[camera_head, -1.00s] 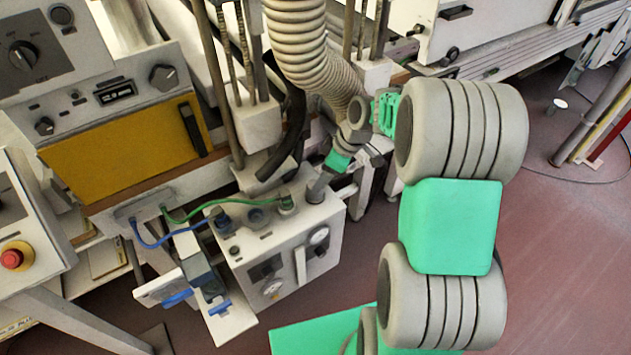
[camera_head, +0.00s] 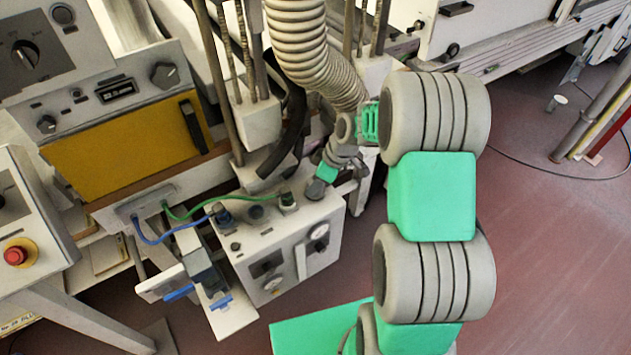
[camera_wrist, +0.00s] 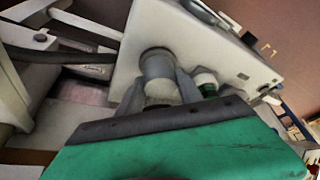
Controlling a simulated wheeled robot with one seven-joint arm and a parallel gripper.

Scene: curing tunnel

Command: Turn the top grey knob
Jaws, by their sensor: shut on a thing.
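A grey round knob (camera_wrist: 157,64) stands on the top face of a white box (camera_wrist: 225,58) in the wrist view. My gripper (camera_wrist: 160,82) has one finger on each side of the knob and is shut on it. In the head view my gripper (camera_head: 319,183) is at the back right corner of the white box (camera_head: 262,262). There the knob is mostly hidden by the gripper, and its turn angle cannot be read.
A green connector (camera_head: 288,201) with a green cable stands close beside the gripper. A blue cable (camera_head: 160,238) runs to the left. A ribbed hose (camera_head: 298,40) hangs just behind my wrist. Open floor (camera_head: 560,240) lies right.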

